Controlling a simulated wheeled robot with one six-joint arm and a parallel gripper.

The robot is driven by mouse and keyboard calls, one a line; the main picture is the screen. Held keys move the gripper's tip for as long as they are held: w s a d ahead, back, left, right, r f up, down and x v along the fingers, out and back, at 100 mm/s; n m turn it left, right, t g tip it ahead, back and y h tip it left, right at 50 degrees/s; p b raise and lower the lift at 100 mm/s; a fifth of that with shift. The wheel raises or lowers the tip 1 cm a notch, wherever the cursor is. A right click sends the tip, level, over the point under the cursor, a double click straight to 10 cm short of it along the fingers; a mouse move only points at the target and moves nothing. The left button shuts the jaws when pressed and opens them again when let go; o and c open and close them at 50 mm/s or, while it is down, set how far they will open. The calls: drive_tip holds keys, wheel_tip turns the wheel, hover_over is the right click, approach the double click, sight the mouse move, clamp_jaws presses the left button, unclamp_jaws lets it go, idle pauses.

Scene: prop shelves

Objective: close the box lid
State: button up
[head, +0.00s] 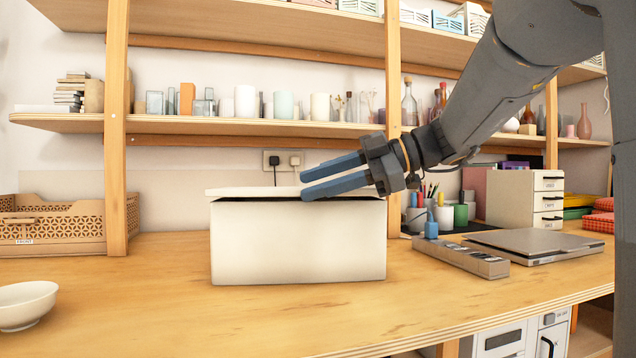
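A cream-white box (298,242) stands on the wooden table in the head view. Its lid (245,191) lies nearly flat over the top, with a thin dark gap between it and the front wall. My gripper (304,185) reaches in from the right, with its two blue fingers over the right half of the lid. The fingers are apart with nothing seen between them. The lower finger overlaps the lid's front edge in the picture; I cannot tell whether it touches. The fingers hide part of the lid's right side.
A white bowl (26,304) stands at the left front, and a wooden crate (60,226) behind it. A power strip (459,257) and a closed laptop (535,243) lie to the right. Shelves stand behind. The table before the box is clear.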

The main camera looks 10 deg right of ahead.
drive_tip(key=shift+d, duration=0.1)
drive_tip(key=p+v, duration=0.1)
drive_tip(key=v, duration=0.6)
drive_tip(key=shift+s+d+p, duration=0.15)
drive_tip(key=shift+d+p, duration=0.1)
drive_tip(key=shift+p, duration=0.05)
drive_tip(key=shift+r, duration=0.1)
